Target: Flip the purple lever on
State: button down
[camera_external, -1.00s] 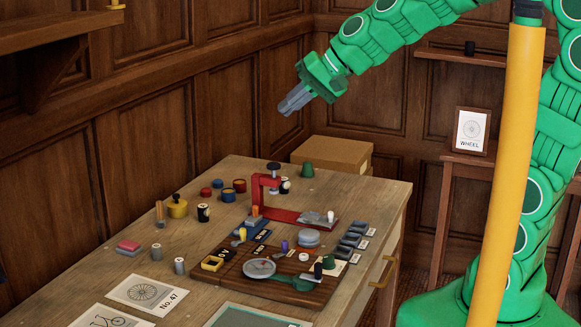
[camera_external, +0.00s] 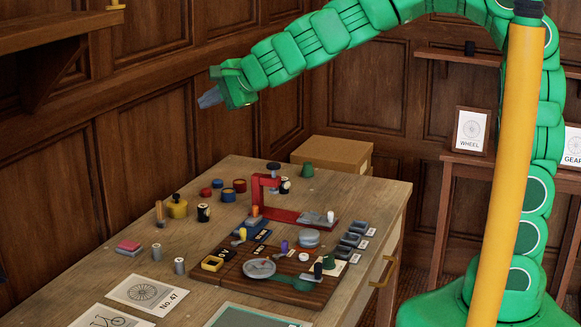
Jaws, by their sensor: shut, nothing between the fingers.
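The purple lever (camera_external: 284,246) is a small purple-tipped handle on the wooden board (camera_external: 294,295) at the front right of the table. Nearby on the board are a yellow-tipped lever (camera_external: 242,233) and a dark green-tipped lever (camera_external: 318,269). The purple handle looks roughly upright; its on or off position is too small to tell. My gripper (camera_external: 207,99) is shut and empty, high above the back left of the table, well away from the lever. Its grey fingers point left and slightly down.
A red press (camera_external: 292,216) stands just behind the levers. A round grey dial (camera_external: 259,268) and a grey round stack (camera_external: 309,238) sit close to the purple lever. Cups, spools and a yellow pot (camera_external: 177,208) stand at the back left. The air above the table is clear.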

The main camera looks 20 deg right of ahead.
notch_tip(320, 180, down, 8)
jog(key=s+m+h, duration=0.1)
jog(key=m+h, duration=0.2)
jog(key=s+d+f+m+g+h, duration=0.2)
jog(key=s+f+h, duration=0.3)
jog(key=s+f, duration=0.3)
jog(key=s+d+f+m+g+h, duration=0.2)
jog(key=s+d+f+g+h, duration=0.1)
jog(key=s+f, duration=0.4)
jog(key=shift+s+d+f+h, duration=0.4)
jog(key=shift+s+d+h, duration=0.5)
jog(key=shift+s, duration=0.1)
jog(key=x, duration=1)
jog(key=shift+w, duration=0.1)
jog(key=w, duration=0.2)
jog(key=shift+w+d, duration=0.2)
jog(key=shift+w, duration=0.2)
jog(key=shift+w+d, duration=0.1)
jog(key=shift+w, duration=0.45)
